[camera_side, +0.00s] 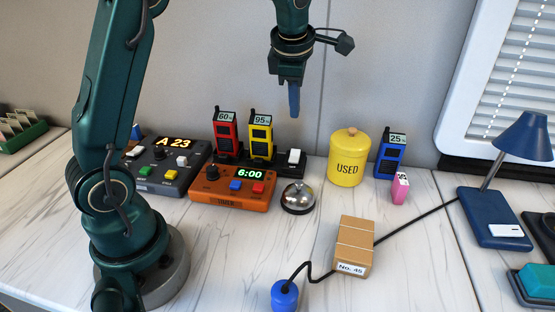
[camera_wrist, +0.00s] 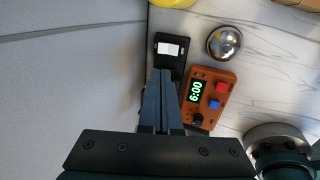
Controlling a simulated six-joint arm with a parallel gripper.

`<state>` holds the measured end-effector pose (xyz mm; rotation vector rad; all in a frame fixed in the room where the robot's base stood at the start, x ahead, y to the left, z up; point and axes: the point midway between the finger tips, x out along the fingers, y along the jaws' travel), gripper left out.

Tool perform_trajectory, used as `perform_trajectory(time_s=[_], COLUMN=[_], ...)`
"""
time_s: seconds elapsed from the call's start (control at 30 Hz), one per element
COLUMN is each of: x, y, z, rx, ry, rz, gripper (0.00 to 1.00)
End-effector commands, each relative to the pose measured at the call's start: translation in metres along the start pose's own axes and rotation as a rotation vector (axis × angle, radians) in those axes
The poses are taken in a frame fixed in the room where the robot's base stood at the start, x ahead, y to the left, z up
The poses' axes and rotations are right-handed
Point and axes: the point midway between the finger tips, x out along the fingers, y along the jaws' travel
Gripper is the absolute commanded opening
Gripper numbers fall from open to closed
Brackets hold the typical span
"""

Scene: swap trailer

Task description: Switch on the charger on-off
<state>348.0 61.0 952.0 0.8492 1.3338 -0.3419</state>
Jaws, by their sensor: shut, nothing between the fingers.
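The black charger (camera_side: 300,168) stands at the back of the table against the wall. A red radio (camera_side: 226,139) reading 60% and a yellow radio (camera_side: 260,138) reading 95% stand upright in it. Its white on-off switch (camera_side: 293,156) is at its right end. The switch also shows in the wrist view (camera_wrist: 168,49), just beyond my fingertips. My gripper (camera_side: 294,114) is shut and empty, pointing down above the charger, apart from the switch. In the wrist view my shut fingers (camera_wrist: 160,75) hide the rest of the charger.
An orange timer (camera_side: 232,188) reading 6:00 and a silver bell (camera_side: 298,198) stand in front of the charger. A yellow USED canister (camera_side: 348,160) and a blue radio (camera_side: 389,154) stand to the right. A dark A 23 console (camera_side: 166,163) stands left. A cardboard box (camera_side: 354,246) lies in front.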

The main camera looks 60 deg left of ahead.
Motion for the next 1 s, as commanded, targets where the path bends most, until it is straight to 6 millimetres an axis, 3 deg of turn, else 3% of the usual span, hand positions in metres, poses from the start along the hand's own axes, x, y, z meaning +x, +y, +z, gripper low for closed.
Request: perform_trajectory(time_s=[0.5,0.7,1.0], x=[0.101,0.120,0.124], y=[-0.001,0.000,0.000], z=[-0.001,-0.001,0.000], rx=[0.001,0.000,0.000], ry=[0.003,0.001,-0.001], rz=[-0.005,-0.001,0.001], gripper=[0.00,0.00,0.00])
